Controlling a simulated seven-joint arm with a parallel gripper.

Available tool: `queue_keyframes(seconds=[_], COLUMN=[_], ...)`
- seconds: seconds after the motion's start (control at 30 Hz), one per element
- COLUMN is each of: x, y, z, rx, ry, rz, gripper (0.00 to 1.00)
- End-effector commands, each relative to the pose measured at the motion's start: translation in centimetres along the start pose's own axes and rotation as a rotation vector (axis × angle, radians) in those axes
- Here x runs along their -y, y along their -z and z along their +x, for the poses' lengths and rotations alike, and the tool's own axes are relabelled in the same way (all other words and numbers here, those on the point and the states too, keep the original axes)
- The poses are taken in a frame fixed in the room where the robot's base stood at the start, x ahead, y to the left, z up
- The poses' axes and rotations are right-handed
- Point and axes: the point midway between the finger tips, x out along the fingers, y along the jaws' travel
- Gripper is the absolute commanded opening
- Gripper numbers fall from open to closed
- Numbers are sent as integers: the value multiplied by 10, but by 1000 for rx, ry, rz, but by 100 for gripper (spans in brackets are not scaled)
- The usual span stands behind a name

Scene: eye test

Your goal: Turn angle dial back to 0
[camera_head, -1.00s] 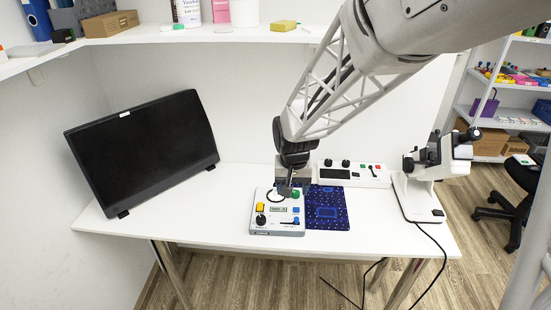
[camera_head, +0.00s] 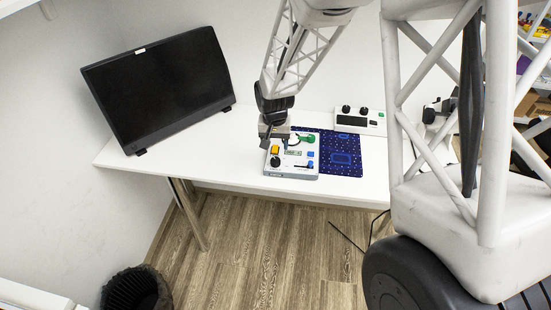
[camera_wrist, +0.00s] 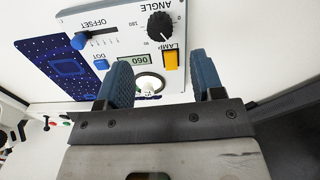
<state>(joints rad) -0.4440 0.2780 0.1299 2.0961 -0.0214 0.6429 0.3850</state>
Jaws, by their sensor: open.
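The angle dial (camera_wrist: 160,25) is a round black knob on a light grey control box (camera_head: 300,174), printed ANGLE and seen upside down in the wrist view. In the head view the dial (camera_head: 275,162) is at the box's left front. A yellow LAMP button (camera_wrist: 170,60) and a small display (camera_wrist: 134,59) sit near it; its upside-down digits are hard to read for certain. My gripper (camera_wrist: 163,78) is open and empty, its blue fingers apart. In the head view my gripper (camera_head: 268,143) hangs at the box's back left, apart from the dial.
A dark blue patterned mat (camera_head: 346,168) lies right of the box. A second control unit (camera_head: 372,124) stands behind it. A black monitor (camera_head: 160,85) stands at the left. The white table (camera_head: 225,155) is clear between monitor and box.

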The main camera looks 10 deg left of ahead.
Motion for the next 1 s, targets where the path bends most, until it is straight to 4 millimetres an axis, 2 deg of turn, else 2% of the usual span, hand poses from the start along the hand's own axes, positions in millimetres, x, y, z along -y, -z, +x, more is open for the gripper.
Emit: queue_keyframes(seconds=[0.27, 0.43, 1.0], x=[0, 0, -1], y=[0, 0, 0], z=[2, 11, 67], rx=[1, 0, 0], ry=[0, 0, -1], rz=[0, 0, 0], gripper=[61, 61, 61])
